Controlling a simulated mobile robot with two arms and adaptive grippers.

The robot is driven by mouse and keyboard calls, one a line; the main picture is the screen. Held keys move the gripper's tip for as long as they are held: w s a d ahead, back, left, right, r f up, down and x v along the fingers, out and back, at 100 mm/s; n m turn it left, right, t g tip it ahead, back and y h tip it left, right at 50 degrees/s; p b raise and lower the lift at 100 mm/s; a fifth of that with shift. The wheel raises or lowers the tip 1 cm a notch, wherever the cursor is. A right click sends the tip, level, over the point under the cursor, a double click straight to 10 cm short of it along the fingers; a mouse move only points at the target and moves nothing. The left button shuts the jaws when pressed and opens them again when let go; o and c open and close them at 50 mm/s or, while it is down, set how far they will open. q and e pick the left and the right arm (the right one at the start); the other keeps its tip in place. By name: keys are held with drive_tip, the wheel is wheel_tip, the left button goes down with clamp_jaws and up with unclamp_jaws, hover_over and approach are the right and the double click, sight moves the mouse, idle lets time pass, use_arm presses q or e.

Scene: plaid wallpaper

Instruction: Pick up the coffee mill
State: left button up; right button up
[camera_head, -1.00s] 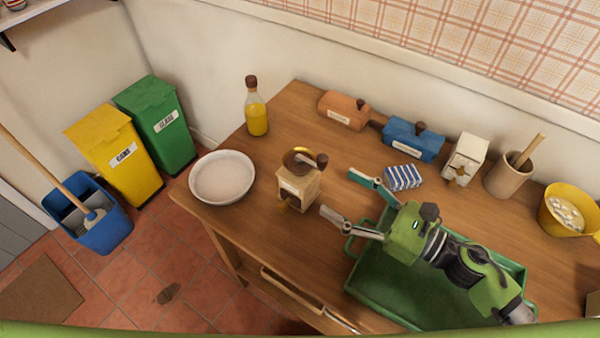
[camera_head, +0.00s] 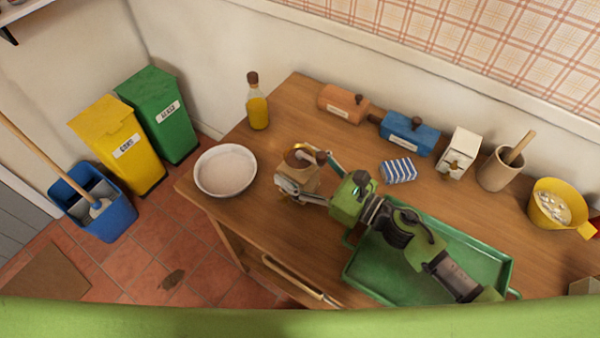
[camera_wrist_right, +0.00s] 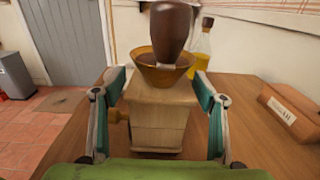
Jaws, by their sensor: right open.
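The coffee mill (camera_head: 297,176) stands upright on the wooden table. It has a pale wooden box body, a brass-coloured bowl on top and a dark brown crank knob. My right gripper (camera_head: 304,175) is open, with one finger on each side of the mill's body. In the right wrist view the mill (camera_wrist_right: 160,120) sits between the two open fingers of my right gripper (camera_wrist_right: 162,105), with a gap visible at each side. A small drawer knob shows at its left. My left gripper is not in view.
A white plate (camera_head: 225,171) lies left of the mill. An oil bottle (camera_head: 257,105) stands behind. A green tray (camera_head: 440,285) lies under my right arm. A striped packet (camera_head: 398,170), an orange box (camera_head: 342,104) and a blue box (camera_head: 409,134) are to the right.

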drive_tip(key=c, duration=1.4)
drive_tip(key=shift+r, duration=0.2)
